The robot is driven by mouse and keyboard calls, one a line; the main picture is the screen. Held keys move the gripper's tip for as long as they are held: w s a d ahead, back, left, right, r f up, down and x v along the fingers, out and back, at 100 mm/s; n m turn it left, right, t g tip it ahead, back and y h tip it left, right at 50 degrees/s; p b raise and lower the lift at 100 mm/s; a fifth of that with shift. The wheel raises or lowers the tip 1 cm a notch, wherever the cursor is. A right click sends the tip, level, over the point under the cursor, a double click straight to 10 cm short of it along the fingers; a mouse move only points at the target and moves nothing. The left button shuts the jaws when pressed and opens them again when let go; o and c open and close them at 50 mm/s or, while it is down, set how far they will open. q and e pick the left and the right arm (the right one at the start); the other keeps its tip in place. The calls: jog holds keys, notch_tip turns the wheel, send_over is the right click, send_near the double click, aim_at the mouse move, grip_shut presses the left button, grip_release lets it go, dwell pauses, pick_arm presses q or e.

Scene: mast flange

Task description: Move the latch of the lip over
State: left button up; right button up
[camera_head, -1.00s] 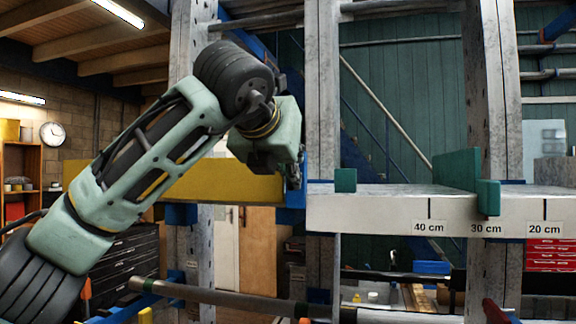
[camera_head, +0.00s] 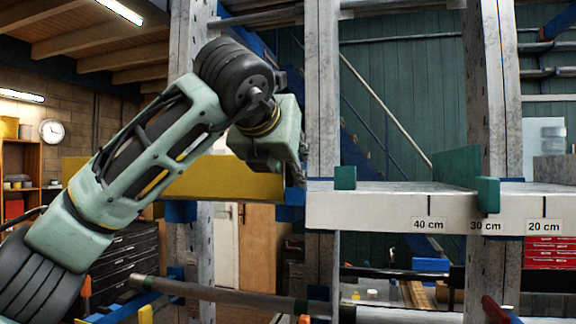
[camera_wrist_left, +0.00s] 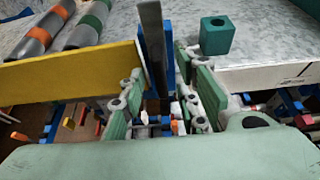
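In the left wrist view my left gripper (camera_wrist_left: 164,80) is open, its two green-padded fingers apart. A dark upright bar (camera_wrist_left: 152,40) with a blue part (camera_wrist_left: 169,65) beside it stands between the fingers, at the gap between a yellow board (camera_wrist_left: 70,72) and a white-faced shelf edge (camera_wrist_left: 265,76). This bar looks like the latch, but I cannot tell for sure. Contact with the fingers is not clear. In the head view the left gripper (camera_head: 296,173) is mostly hidden behind its wrist, at the right end of the yellow board (camera_head: 225,186). My right gripper is not in view.
A green block (camera_head: 345,178) sits on the grey shelf's left end. A larger green piece (camera_head: 457,168) stands further right, above the shelf's centimetre labels. Grey uprights (camera_head: 322,90) rise close behind the wrist. Rollers with orange and green bands (camera_wrist_left: 85,28) lie beyond the yellow board.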

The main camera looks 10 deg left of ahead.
pick_arm(q)
jog(key=v, duration=1.1)
jog(key=shift+s+r, duration=0.15)
jog(key=shift+s, duration=0.25)
